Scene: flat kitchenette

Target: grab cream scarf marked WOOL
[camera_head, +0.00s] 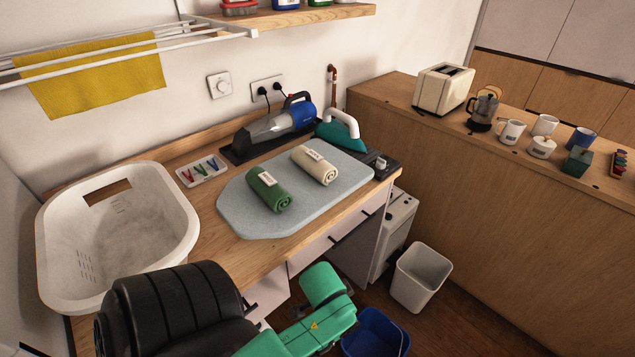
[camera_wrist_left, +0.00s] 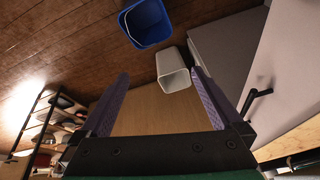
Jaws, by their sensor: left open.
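A rolled cream scarf (camera_head: 318,168) with a white label lies on the grey-blue ironing pad (camera_head: 240,222) on the wooden counter; the label's lettering is too small to read. A rolled green scarf (camera_head: 272,195) with a white label lies to its left on the same pad, a small gap apart. My left gripper (camera_wrist_left: 160,88) is open and empty in the left wrist view, with nothing between its fingers. In the head view my left arm is at the bottom, below the counter's front edge, and its fingers do not show. My right gripper is in neither view.
A white laundry basket (camera_head: 62,215) and a tray of pegs (camera_head: 203,173) stand left of the pad. A handheld vacuum (camera_head: 285,122) and a teal iron (camera_head: 338,131) stand behind it. A white bin (camera_head: 421,275) and a blue bucket (camera_head: 375,335) are on the floor.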

